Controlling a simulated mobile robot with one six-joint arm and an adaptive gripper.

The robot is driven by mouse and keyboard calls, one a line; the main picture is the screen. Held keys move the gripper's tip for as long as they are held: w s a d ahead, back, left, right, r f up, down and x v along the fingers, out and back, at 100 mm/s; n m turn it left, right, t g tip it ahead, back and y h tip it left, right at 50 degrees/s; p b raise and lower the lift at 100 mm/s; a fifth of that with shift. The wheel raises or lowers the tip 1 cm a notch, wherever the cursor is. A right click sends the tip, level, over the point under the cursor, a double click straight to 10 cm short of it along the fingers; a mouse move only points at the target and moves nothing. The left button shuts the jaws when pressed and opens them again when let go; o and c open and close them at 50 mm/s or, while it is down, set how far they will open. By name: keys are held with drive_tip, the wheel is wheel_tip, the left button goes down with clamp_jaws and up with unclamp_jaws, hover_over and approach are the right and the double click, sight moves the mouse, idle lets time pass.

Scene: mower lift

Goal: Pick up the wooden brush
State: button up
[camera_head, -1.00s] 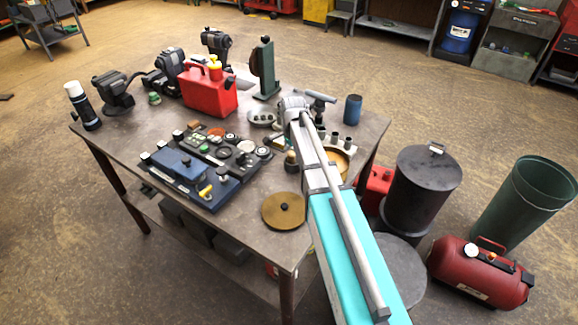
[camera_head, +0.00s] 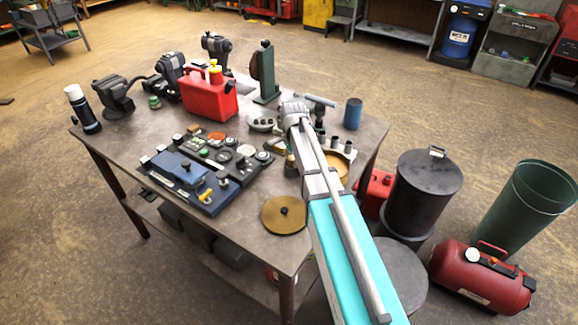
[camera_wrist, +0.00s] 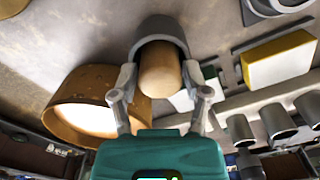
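The wooden brush shows in the wrist view as a rounded tan wooden end (camera_wrist: 160,72) with a dark grey round part (camera_wrist: 161,32) around its far side.
A round tan-walled container (camera_wrist: 68,115) is close to my left finger in the wrist view. A yellow-and-white block (camera_wrist: 279,60) and several grey cups (camera_wrist: 277,122) are at right. In the head view, a brass disc (camera_head: 284,214) lies near the table's front edge.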

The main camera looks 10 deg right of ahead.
sight(292, 157)
drive_tip(key=c, duration=0.6)
drive_tip(key=shift+r, duration=0.15)
wheel_tip(292, 157, up, 10)
drive_tip(key=p, duration=1)
idle(0.4)
drive_tip(key=o, duration=0.5)
drive_tip(key=shift+c, duration=1.8)
drive_tip(key=shift+f, duration=0.3)
